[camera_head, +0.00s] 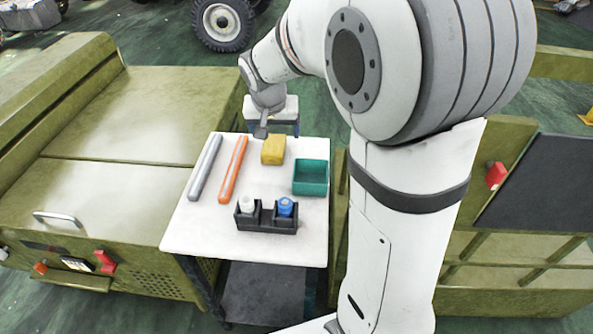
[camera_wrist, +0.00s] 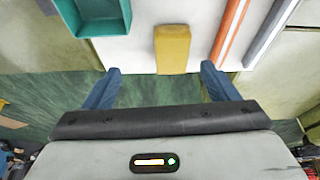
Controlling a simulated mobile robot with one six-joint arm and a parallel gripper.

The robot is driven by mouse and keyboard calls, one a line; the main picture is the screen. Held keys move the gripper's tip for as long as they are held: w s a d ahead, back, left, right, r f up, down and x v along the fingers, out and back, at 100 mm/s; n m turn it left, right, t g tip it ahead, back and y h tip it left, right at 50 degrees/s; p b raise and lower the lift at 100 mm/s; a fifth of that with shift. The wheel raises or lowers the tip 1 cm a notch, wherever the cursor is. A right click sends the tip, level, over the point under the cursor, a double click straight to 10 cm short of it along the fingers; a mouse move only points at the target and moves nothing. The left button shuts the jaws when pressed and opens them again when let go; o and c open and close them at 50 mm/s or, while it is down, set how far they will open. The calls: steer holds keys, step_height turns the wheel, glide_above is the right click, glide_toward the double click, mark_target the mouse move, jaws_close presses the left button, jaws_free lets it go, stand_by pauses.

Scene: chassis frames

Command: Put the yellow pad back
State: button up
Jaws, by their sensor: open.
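The yellow pad (camera_head: 273,150) lies on the white top of a small table (camera_head: 185,228), near its far edge. In the wrist view the yellow pad (camera_wrist: 173,50) appears ahead of and between the two blue fingers of my gripper (camera_wrist: 161,80). The fingers are spread apart with nothing between them. In the head view my gripper (camera_head: 262,128) is at the far edge of the table, just left of and beyond the pad. It looks apart from the pad. A teal open bin (camera_head: 311,178) stands to the right of the pad and looks empty.
An orange bar (camera_head: 233,170) and a grey bar (camera_head: 205,168) lie left of the pad. A black holder (camera_head: 266,222) with a white-capped and a blue-capped bottle stands at the near side. Olive green vehicle bodies (camera_head: 110,170) flank the table. The near left tabletop is bare.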

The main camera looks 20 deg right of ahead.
steer(key=s+d+f+n+g+y, duration=0.1)
steer(key=s+n+g, duration=0.1)
steer(key=s, duration=2.1)
steer(key=shift+s+f+n+y, duration=0.15)
steer(key=shift+s+n+y, duration=0.15)
steer(key=shift+n, duration=0.6)
steer(key=shift+w+d, duration=0.1)
